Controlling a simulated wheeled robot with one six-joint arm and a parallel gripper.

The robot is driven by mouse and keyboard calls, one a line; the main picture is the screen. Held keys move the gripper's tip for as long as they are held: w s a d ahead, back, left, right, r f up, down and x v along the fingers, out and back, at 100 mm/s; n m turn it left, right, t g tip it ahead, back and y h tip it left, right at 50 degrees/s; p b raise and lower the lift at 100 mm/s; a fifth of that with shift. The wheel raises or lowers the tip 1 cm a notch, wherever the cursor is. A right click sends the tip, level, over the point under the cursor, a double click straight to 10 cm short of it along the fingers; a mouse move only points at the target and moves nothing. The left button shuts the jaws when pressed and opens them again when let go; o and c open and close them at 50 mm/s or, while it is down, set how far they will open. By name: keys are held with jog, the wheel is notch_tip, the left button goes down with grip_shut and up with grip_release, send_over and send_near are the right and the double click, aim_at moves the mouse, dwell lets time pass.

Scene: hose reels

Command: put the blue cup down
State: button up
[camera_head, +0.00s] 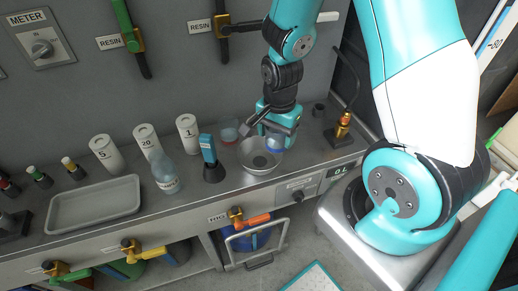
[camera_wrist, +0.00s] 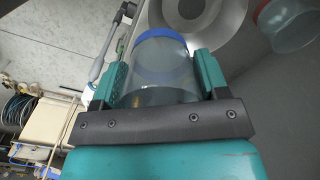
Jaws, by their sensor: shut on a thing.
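The blue cup (camera_head: 275,143) is a clear cup with a blue rim. My gripper (camera_head: 266,126) is shut on it, above the right side of a metal bowl (camera_head: 254,168) on the counter. In the wrist view the cup (camera_wrist: 160,72) sits between the two teal fingers of my gripper (camera_wrist: 160,80), its blue rim pointing away from the wrist. Whether the cup touches the bowl is hard to tell. The bowl (camera_wrist: 222,38) also shows in the wrist view, beyond the cup.
A clear cup with a red rim (camera_head: 229,131) stands behind the bowl. A blue-topped tool in a black holder (camera_head: 210,160), a bottle (camera_head: 165,174) and numbered white canisters (camera_head: 147,140) stand to the left. An empty grey tray (camera_head: 94,204) lies farther left. Some counter right of the bowl is bare.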

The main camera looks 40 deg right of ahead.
jog(key=s+f+m+b, duration=0.3)
jog(key=f+m+b, duration=0.1)
jog(key=m, duration=0.2)
jog(key=shift+m, duration=0.7)
jog(key=w+d+p, duration=0.1)
jog(key=w+d, duration=0.1)
jog(key=w, duration=0.4)
jog(key=w+d+f+p, duration=0.1)
jog(key=w+d, duration=0.1)
jog(key=w, duration=0.4)
jog(key=w+d+p, duration=0.1)
jog(key=w+d, duration=0.1)
jog(key=w, duration=0.4)
jog(key=shift+d+f, duration=0.2)
jog(key=shift+f, duration=0.15)
notch_tip(320, 180, down, 4)
jog(key=shift+r+p, duration=0.1)
jog(key=shift+p, duration=0.3)
jog(key=shift+w+f, duration=0.25)
jog(key=shift+f, duration=0.3)
jog(key=shift+f, duration=0.1)
